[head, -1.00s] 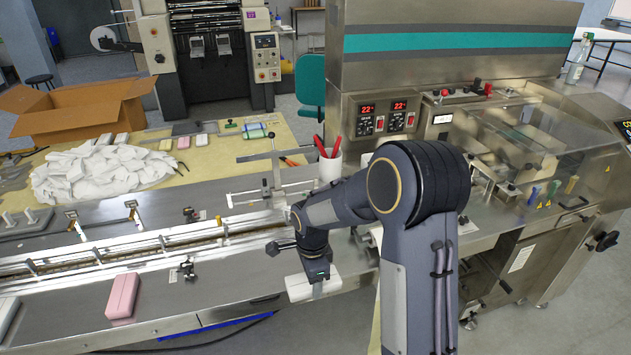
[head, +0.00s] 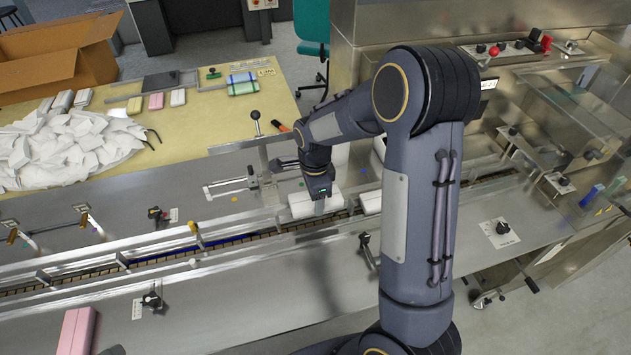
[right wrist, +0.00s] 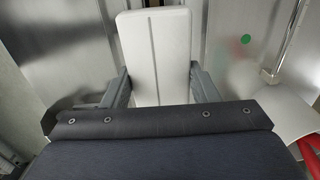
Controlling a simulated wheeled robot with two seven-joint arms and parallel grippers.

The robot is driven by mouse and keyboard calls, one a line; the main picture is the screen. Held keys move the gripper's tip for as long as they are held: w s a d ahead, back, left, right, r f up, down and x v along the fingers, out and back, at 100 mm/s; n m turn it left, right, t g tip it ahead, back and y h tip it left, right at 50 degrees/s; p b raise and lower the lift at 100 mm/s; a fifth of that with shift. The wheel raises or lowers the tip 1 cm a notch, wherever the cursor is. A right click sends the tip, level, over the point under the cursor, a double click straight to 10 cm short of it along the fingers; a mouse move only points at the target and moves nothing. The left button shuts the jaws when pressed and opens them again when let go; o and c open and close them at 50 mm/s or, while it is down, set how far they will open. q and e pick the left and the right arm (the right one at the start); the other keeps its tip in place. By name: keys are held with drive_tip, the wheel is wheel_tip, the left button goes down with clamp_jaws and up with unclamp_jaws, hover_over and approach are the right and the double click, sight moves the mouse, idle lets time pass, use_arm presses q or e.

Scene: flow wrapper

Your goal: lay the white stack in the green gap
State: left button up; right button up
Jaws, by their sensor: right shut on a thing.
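The white stack (head: 302,206) is a white block with a lengthwise seam. My right gripper (head: 320,192) is shut on it and holds it from above, by the back rail of the conveyor channel (head: 150,268); I cannot tell its height above the channel. In the right wrist view the white stack (right wrist: 155,45) sits between the two fingers of my right gripper (right wrist: 160,90). I cannot pick out the green gap; the arm and stack hide part of the channel. A blue strip (head: 222,249) shows in the channel left of the stack. My left gripper is not in view.
Another white block (head: 371,201) sits just right of the held stack, partly behind my arm. A pink stack (head: 76,332) lies on the front deck. A green dot (right wrist: 246,38) shows on metal in the wrist view.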

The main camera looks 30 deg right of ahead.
drive_tip(key=shift+s+a+f+b, duration=0.1)
drive_tip(key=shift+s+f+b, duration=0.1)
drive_tip(key=shift+f+b, duration=0.4)
wheel_tip(320, 180, down, 5)
drive_tip(key=b, duration=0.3)
drive_tip(key=shift+w+f+b, duration=0.1)
drive_tip(key=shift+b, duration=0.2)
drive_tip(key=shift+s+f, duration=0.1)
drive_tip(key=shift+s, duration=0.1)
